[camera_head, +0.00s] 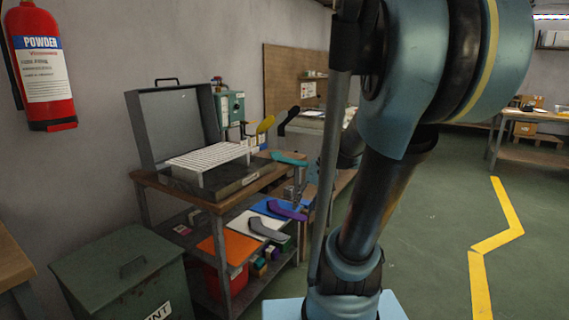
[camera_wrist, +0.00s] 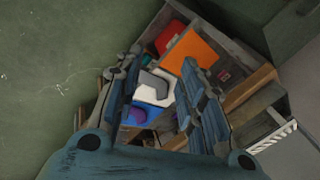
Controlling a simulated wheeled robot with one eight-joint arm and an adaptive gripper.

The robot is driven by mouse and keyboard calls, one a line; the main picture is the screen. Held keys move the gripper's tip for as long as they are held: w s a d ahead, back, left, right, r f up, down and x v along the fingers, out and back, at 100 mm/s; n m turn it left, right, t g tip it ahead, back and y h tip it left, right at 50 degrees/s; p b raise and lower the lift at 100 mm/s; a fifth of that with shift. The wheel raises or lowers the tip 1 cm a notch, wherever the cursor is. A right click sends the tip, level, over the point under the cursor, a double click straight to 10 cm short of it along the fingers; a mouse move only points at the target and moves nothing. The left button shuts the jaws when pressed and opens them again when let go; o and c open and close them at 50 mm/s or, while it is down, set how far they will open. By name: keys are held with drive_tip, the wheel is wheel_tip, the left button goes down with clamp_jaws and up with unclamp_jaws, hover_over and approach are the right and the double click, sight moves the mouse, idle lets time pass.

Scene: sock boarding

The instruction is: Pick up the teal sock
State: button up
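The teal sock (camera_head: 289,158) shows in the head view at the right end of the wooden bench top, just left of my arm. It looks slim and sticks out sideways at the bench's edge. I cannot make it out in the wrist view. My gripper (camera_wrist: 161,62) is open in the wrist view, its two fingers well apart with nothing held between them. Beyond the fingers lie a grey sock (camera_wrist: 154,84) and a purple sock (camera_wrist: 137,116) on the lower shelf.
An open grey case (camera_head: 176,125) with a white slatted rack (camera_head: 208,156) stands on the bench (camera_head: 215,203). A yellow sock (camera_head: 265,124) and a black sock (camera_head: 288,120) show behind. An orange board (camera_head: 229,247) lies below. A green bin (camera_head: 120,275) stands front left. Floor at right is clear.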

drive_tip(key=w+r+m+t+y, duration=0.1)
drive_tip(key=w+r+m+y, duration=0.2)
drive_tip(key=w, duration=1)
drive_tip(key=m+t+y, duration=0.2)
drive_tip(key=t+y, duration=0.5)
drive_tip(key=y, duration=0.1)
approach(299, 162)
drive_tip(key=shift+f+x, duration=0.15)
drive_tip(key=shift+x, duration=1.55)
drive_tip(key=shift+f+x, duration=0.15)
drive_tip(key=shift+x, duration=1.55)
drive_tip(key=shift+f+x, duration=0.15)
drive_tip(key=shift+x, duration=1.55)
drive_tip(key=shift+s, duration=0.15)
clamp_jaws()
